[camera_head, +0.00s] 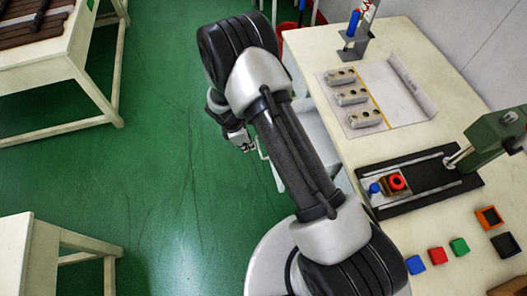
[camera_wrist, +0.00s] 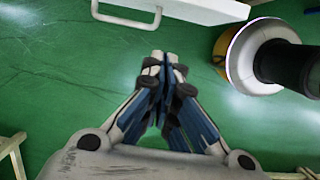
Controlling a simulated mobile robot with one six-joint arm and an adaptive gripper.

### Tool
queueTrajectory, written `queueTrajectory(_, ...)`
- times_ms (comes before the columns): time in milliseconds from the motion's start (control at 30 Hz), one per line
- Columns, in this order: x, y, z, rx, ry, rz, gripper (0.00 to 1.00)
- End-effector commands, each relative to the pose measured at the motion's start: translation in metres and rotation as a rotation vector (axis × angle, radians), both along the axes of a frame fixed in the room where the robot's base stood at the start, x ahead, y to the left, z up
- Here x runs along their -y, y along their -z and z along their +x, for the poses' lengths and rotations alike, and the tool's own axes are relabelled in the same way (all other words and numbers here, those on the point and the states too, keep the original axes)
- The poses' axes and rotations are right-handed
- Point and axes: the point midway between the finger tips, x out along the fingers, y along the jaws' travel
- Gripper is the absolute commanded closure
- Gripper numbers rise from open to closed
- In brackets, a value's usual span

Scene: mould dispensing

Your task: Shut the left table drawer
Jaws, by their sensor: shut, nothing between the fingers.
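A white drawer (camera_head: 312,128) stands out from the left side of the cream work table (camera_head: 303,47), partly hidden behind my arm. Its pale bar handle (camera_head: 262,150) shows just right of my gripper (camera_head: 243,142). In the wrist view, the drawer front (camera_wrist: 205,8) and its handle (camera_wrist: 126,20) are at the top edge. My gripper (camera_wrist: 165,66) is shut and empty there, with its fingertips below the drawer front in the picture. A gap shows between fingertips and handle in that view; contact with the drawer is not visible.
Several grey moulds (camera_head: 351,96) lie on the table top, with a green press (camera_head: 495,140) and coloured blocks (camera_head: 438,256) nearer the front. Another table (camera_head: 50,52) is at the upper left and one (camera_head: 28,245) at the lower left. Green floor between is clear.

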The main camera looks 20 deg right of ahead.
Motion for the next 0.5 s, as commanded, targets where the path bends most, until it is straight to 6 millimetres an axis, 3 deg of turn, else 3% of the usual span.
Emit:
queueTrajectory(267,0.006,0.034,-0.002,-0.010,-0.017,-0.002,1.00)
queueTrajectory(500,0.018,0.085,-0.003,-0.011,-0.016,-0.002,1.00)
